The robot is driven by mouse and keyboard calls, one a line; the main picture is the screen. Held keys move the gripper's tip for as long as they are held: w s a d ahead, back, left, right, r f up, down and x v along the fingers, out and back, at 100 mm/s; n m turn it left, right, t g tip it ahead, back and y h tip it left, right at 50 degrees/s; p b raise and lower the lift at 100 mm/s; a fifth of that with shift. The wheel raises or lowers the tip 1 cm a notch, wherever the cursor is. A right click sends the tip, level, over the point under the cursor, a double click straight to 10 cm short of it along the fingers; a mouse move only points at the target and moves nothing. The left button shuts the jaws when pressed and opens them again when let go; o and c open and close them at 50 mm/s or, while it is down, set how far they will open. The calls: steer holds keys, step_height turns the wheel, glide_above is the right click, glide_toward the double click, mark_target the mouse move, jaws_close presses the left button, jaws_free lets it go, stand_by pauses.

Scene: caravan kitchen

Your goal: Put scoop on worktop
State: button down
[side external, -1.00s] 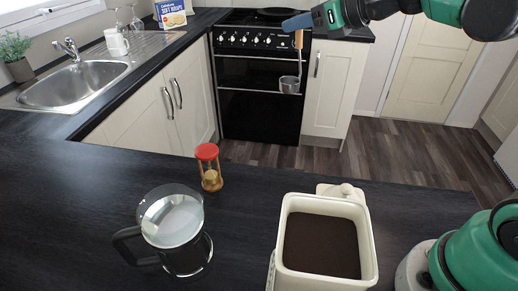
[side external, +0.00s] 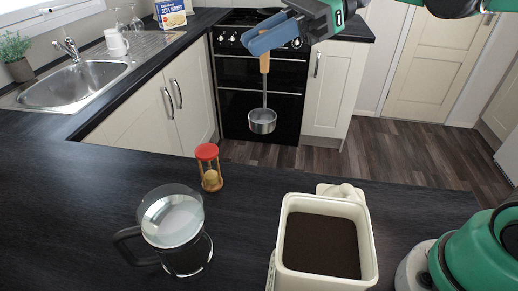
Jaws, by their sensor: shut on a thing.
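The scoop (side external: 262,121) has a metal cup, a thin stem and a wooden handle. It hangs cup down in the air, in front of the black oven in the side external view. My gripper (side external: 266,50), with blue fingers, is shut on the top of the wooden handle. The dark worktop (side external: 80,215) runs across the front of the picture. The scoop appears above and beyond its far edge; its exact height over the worktop is hard to tell.
A cream canister (side external: 284,240) of dark grounds stands at the front right, its lid (side external: 340,193) behind it. The worktop's left part is clear.

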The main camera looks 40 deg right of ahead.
step_height(320, 180, down, 19)
stand_by(0.7)
steer(key=c, duration=0.8)
jaws_free()
steer(key=s+d+r+n+t+h, duration=0.1)
steer(key=d+n+h, duration=0.3)
steer(key=n, duration=0.2)
steer(key=s+d+r+n+t+h, duration=0.1)
steer(key=s+d+r+n+h, duration=0.1)
steer(key=d+n+h, duration=0.2)
steer(key=s+d+r+n+t+h, duration=0.1)
steer(key=d+n+h, duration=0.3)
steer(key=n, duration=0.5)
steer(key=shift+s+r+n+t+h, duration=0.15)
steer(key=shift+s+n+t+h, duration=0.25)
steer(key=shift+t+h, duration=0.2)
